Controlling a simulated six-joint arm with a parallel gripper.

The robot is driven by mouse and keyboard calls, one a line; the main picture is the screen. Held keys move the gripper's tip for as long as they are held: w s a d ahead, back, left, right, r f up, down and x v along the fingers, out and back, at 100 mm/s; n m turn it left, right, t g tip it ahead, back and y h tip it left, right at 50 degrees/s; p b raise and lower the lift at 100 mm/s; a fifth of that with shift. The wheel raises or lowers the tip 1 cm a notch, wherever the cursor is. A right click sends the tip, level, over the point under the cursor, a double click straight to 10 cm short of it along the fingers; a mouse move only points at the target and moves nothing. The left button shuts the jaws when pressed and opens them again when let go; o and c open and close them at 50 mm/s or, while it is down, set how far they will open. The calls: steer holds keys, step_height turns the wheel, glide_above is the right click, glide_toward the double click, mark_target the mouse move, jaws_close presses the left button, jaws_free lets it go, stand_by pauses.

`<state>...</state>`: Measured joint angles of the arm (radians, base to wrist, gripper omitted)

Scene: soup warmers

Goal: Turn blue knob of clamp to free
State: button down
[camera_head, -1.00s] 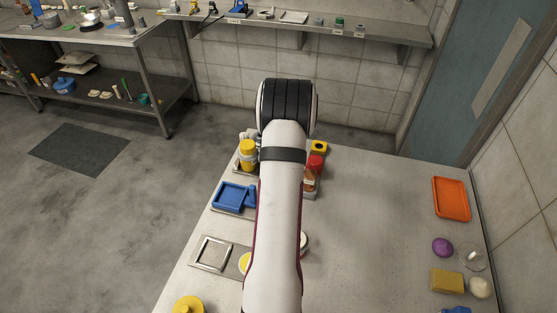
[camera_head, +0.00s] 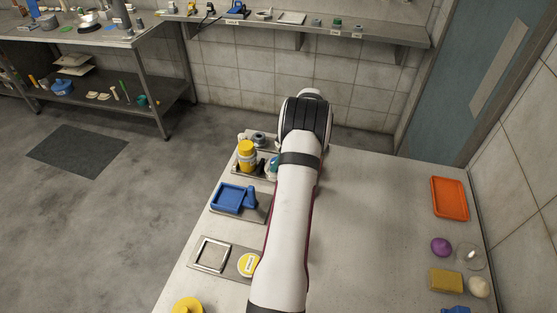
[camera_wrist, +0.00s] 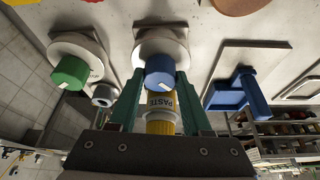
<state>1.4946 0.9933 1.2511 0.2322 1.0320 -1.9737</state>
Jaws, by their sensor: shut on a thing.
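The blue knob (camera_wrist: 160,68) sits on a pale round base in the middle of the wrist view. A white mark shows near the lower edge of its face, slightly right of centre. My gripper (camera_wrist: 159,76) has its two green fingers on either side of the knob and is shut on it. In the head view my arm covers the knob, and only a bit of teal shows beside the arm. I cannot read any label by the knob. A green knob (camera_wrist: 70,72) on a similar round base is to the left in the wrist view.
A yellow-capped paste jar (camera_head: 246,152) stands left of my arm; it also shows below the blue knob in the wrist view (camera_wrist: 160,124). A blue tray-like fixture (camera_head: 228,198) and a square metal frame (camera_head: 212,254) are nearer. The table's right middle is clear, left of an orange tray (camera_head: 450,198).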

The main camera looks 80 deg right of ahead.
steer(key=shift+n+y, duration=0.3)
steer(key=shift+n, duration=0.3)
steer(key=shift+f, duration=0.1)
steer(key=shift+c, duration=1.7)
jaws_free()
steer(key=v, duration=1.6)
steer(key=shift+w+d, duration=0.1)
steer(key=shift+w, duration=0.05)
